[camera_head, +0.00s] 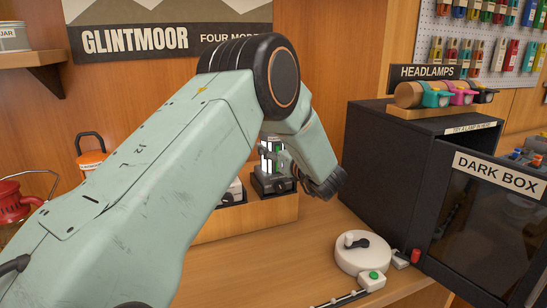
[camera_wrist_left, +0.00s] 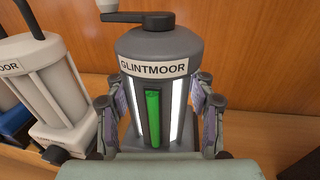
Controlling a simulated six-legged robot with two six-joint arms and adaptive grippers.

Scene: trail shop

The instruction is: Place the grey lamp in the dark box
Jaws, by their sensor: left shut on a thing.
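The grey lamp (camera_head: 272,172) has a dark grey cap and base, bright white tubes and a green strip. It stands upright at the wooden display stand (camera_head: 262,213) in the head view, partly covered by my arm. My left gripper (camera_wrist_left: 160,112) is shut on the grey lamp (camera_wrist_left: 160,48), a finger on each side of its body. The dark box (camera_head: 385,165) is at the right. Its dark door (camera_head: 487,225), labelled DARK BOX, is angled out from the front and looks open; the inside is hidden. My right gripper is not in view.
A cream lamp (camera_wrist_left: 50,85) is close left of the grey lamp in the wrist view. A round white device (camera_head: 362,252) with a black knob is on the counter before the box. Headlamps (camera_head: 437,96) rest on the box. A red lantern (camera_head: 12,200) is far left.

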